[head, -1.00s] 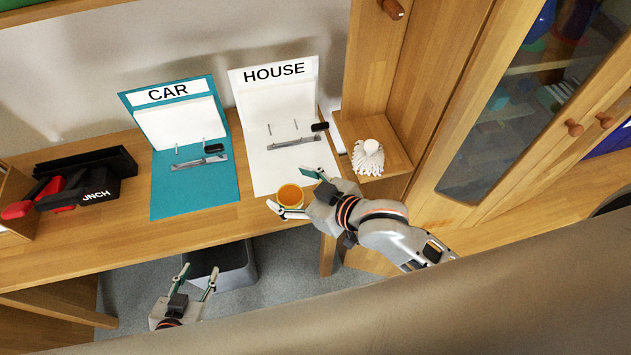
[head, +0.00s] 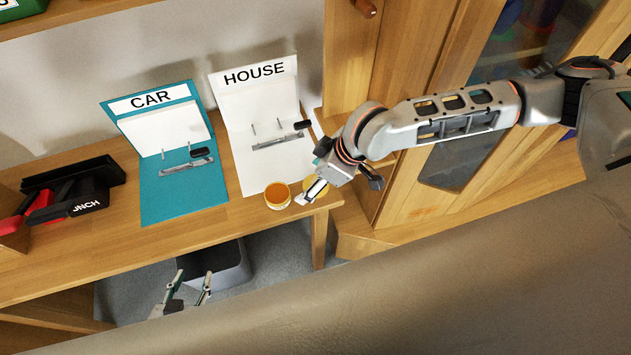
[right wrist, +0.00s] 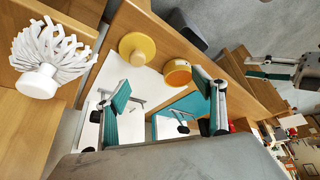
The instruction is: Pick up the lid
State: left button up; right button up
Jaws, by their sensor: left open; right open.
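The lid is a yellow disc with a pale round knob. In the right wrist view the lid (right wrist: 132,41) lies beside an orange-yellow pot (right wrist: 177,75). In the head view the lid (head: 316,185) shows only partly behind my right gripper (head: 316,177), at the desk's front right corner. The pot (head: 277,197) stands just left of it. My right gripper is open and empty; its fingers also show in the right wrist view (right wrist: 163,92), apart from the lid in that picture. My left gripper (head: 190,281) is open and empty, low in front of the desk.
A teal CAR board (head: 180,203) and a white HOUSE board (head: 255,175) stand on the desk (head: 110,243). A white mop-like brush (right wrist: 45,60) is near the lid. A dark bin (head: 225,265) is below. Black and red items (head: 75,195) lie left.

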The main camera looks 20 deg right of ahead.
jog(key=m+h, duration=0.1)
send_near(308, 181)
jog(key=shift+s+d+r, duration=0.15)
jog(key=shift+s+d, duration=0.4)
jog(key=shift+d, duration=0.3)
jog(key=x, duration=0.7)
jog(key=shift+a+f, duration=0.35)
jog(key=shift+c, duration=0.4)
jog(key=c, duration=0.9)
